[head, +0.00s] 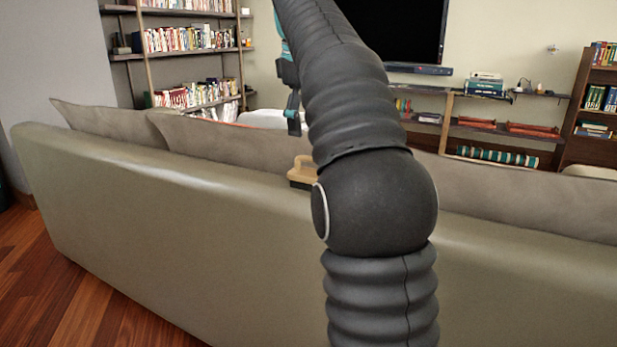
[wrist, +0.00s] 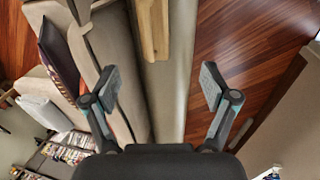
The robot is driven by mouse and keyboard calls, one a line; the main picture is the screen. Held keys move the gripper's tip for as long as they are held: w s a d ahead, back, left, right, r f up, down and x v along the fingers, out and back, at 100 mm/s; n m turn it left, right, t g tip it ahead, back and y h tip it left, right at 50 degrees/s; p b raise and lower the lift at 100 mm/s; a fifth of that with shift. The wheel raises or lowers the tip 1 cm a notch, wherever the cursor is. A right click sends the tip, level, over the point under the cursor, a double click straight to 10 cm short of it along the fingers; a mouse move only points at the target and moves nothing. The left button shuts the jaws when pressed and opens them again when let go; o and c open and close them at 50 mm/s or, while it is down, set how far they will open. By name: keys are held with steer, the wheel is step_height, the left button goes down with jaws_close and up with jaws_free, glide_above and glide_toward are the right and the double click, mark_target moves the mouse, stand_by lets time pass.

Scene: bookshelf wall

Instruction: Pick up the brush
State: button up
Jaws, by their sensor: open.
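The brush (head: 301,173) has a tan wooden body with a handle on top. It rests on the top edge of the sofa back (head: 150,180), partly hidden behind my arm in the head view. In the wrist view the brush (wrist: 153,28) shows at the top middle, lying along the sofa back (wrist: 172,95), cut off by the picture's edge. My gripper (wrist: 158,88) is open and empty, its two fingers spread apart. The brush lies beyond the fingertips, between their lines and nearer the left finger. In the head view my gripper (head: 292,112) is above the brush, partly hidden by my arm.
Cushions (head: 225,140) lean behind the sofa back. Bookshelves (head: 190,70) and a dark screen (head: 385,25) stand at the far wall. Wooden floor (head: 70,300) is open at the lower left. The wrist view shows bare floor (wrist: 230,40) to the right of the sofa.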

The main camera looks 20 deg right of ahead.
steer(key=b+x, duration=0.1)
steer(key=x, duration=0.3)
steer(key=b+x, duration=0.1)
steer(key=x, duration=0.4)
steer(key=b+x, duration=0.1)
steer(key=x, duration=0.3)
steer(key=shift+w+d+f, duration=0.25)
steer(key=shift+w+d, duration=0.15)
steer(key=shift+w, duration=0.05)
steer(key=shift+c, duration=0.2)
steer(key=c, duration=1.3)
steer(key=shift+r, duration=0.15)
